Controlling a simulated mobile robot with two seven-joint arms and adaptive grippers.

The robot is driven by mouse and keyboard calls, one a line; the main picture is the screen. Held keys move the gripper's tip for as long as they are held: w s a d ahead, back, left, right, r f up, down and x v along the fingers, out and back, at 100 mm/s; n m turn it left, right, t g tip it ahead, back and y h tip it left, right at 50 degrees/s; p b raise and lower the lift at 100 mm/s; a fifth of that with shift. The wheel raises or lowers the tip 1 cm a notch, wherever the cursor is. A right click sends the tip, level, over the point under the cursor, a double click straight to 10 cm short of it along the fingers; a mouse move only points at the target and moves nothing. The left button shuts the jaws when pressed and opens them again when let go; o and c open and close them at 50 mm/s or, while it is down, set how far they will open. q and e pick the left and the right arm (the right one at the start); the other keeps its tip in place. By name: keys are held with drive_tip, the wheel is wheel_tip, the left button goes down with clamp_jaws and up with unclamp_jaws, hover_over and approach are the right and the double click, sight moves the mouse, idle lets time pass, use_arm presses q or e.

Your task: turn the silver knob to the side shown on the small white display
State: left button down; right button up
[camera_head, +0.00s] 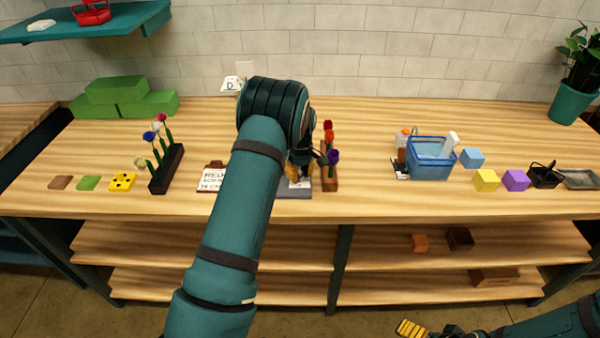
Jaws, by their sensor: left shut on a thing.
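My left gripper (298,176) points down over a small grey base (296,192) near the front edge of the table. It is shut on the silver knob there, which my fingers and arm hide almost entirely. A small pale patch shows beside the fingers, but I cannot read any side on it. I cannot tell which way the knob points. My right gripper (414,328), with yellow finger pads, is low at the bottom edge, away from the table; its opening is unclear.
A flower rack (330,182) stands close right of the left gripper, and another rack (166,172) stands further left. A lettered white board (212,178) lies left of my arm. A blue basket (431,160) and several cubes are at the right. The table's back middle right is clear.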

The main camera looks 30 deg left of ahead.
sight(300, 172)
use_arm(q)
drive_tip(key=shift+n, duration=0.9)
drive_tip(key=c, duration=0.6)
unclamp_jaws()
drive_tip(key=shift+a, duration=0.1)
wheel_tip(300, 172, up, 12)
drive_tip(key=shift+w, duration=0.15)
drive_tip(key=shift+c, duration=0.2)
